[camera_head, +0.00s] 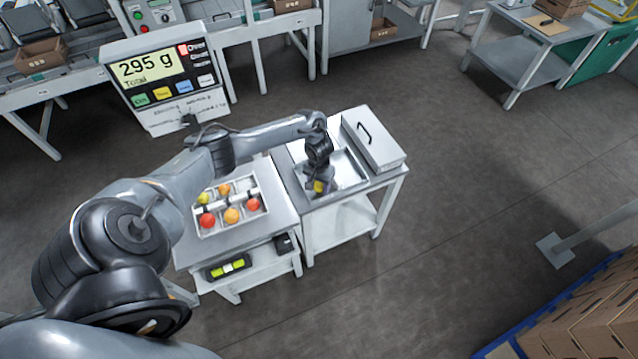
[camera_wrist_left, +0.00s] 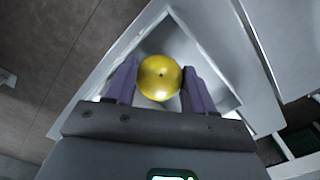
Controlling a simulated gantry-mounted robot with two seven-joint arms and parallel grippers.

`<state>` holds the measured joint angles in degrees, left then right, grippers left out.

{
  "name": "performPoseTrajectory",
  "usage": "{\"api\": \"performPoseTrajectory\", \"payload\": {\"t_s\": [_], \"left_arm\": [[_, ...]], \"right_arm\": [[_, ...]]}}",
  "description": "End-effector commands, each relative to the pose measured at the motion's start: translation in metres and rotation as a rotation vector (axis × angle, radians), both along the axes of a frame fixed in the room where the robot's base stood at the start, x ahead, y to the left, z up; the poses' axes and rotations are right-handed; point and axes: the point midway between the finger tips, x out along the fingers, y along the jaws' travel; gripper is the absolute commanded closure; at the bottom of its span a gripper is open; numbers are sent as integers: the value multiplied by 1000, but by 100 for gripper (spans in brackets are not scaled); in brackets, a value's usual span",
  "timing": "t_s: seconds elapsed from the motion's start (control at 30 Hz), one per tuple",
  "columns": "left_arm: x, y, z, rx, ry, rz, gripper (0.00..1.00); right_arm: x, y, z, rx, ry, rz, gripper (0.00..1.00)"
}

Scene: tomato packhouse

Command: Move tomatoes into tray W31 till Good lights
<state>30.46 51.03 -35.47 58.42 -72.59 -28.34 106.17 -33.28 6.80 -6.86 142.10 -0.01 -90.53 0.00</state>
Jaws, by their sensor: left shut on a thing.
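My left gripper (camera_head: 319,185) is shut on a yellow tomato (camera_head: 318,187). It holds the tomato over a shallow square metal pan (camera_head: 345,168) on the right-hand cart. In the left wrist view the tomato (camera_wrist_left: 160,78) sits between the two purple fingers, with the pan (camera_wrist_left: 222,92) behind it. A sectioned white tray (camera_head: 216,231) on the left-hand cart holds several red, orange and yellow tomatoes. The display (camera_head: 157,76) reads 295 g Total; a small red label shows at its upper right. No W31 marking is legible. My right gripper is out of view.
A closed grey box (camera_head: 372,140) with a black handle stands beside the pan. A black-and-yellow item (camera_head: 228,267) lies on the left-hand cart's lower shelf. Cardboard boxes (camera_head: 590,325) are stacked at lower right.

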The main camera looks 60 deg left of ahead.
Motion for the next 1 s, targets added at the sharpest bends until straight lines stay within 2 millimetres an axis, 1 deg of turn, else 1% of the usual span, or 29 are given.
{"api": "performPoseTrajectory", "payload": {"t_s": [0.37,0.9,0.93,1.0], "left_arm": [[0,0,-1,0,0,0,61],[0,0,-9,0,0,0,61],[0,0,-9,0,0,0,45],[0,0,-8,0,0,0,34]], "right_arm": [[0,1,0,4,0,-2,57],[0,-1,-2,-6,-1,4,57],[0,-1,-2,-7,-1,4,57],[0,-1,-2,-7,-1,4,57]]}}
